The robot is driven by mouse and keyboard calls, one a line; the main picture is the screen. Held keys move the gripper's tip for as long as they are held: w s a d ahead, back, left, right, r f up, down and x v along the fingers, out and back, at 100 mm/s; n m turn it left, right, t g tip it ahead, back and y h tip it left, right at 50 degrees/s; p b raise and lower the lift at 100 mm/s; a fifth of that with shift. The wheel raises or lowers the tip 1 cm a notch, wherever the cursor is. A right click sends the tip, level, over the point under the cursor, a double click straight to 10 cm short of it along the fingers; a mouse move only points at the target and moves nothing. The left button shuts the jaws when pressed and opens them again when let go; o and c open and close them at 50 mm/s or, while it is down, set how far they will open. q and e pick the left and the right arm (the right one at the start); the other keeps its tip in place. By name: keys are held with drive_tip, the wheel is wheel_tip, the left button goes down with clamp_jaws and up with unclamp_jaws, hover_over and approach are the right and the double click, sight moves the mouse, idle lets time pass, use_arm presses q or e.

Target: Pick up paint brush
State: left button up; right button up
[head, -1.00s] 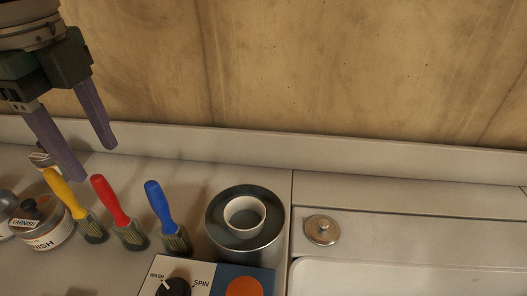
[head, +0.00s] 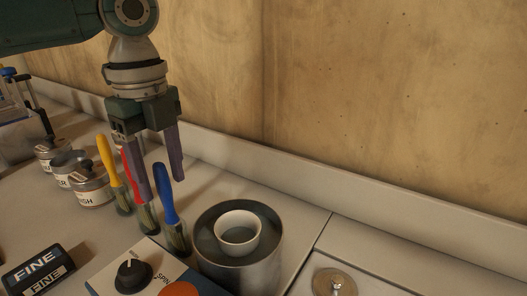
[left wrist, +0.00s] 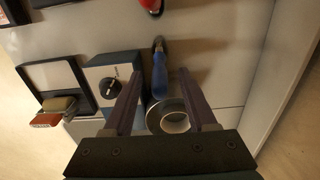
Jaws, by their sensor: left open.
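Three paint brushes stand in a row, bristles down, handles leaning: yellow (head: 108,158), red (head: 126,162) and blue (head: 166,182). My left gripper (head: 163,190) is open and points down at the red and blue brushes. In the head view its near finger hides part of the red brush. In the left wrist view the blue brush (left wrist: 159,78) lies between the two open fingers (left wrist: 160,72), with space on both sides. Whether they are level with its handle, I cannot tell. The red brush (left wrist: 150,4) shows at the top edge. My right gripper is out of view.
A round metal can (head: 240,268) with a white ring-shaped cup (head: 238,230) stands close right of the blue brush. A control box with a black knob (head: 133,272) is in front. Labelled tins (head: 90,188) stand left. A wooden wall (head: 350,90) rises behind the counter.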

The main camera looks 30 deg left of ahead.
sight(170, 210)
use_arm(q)
wheel_tip(170, 210, down, 3)
drive_tip(key=shift+s+r, duration=0.1)
drive_tip(key=shift+r, duration=0.05)
clamp_jaws()
idle(0.4)
idle(1.0)
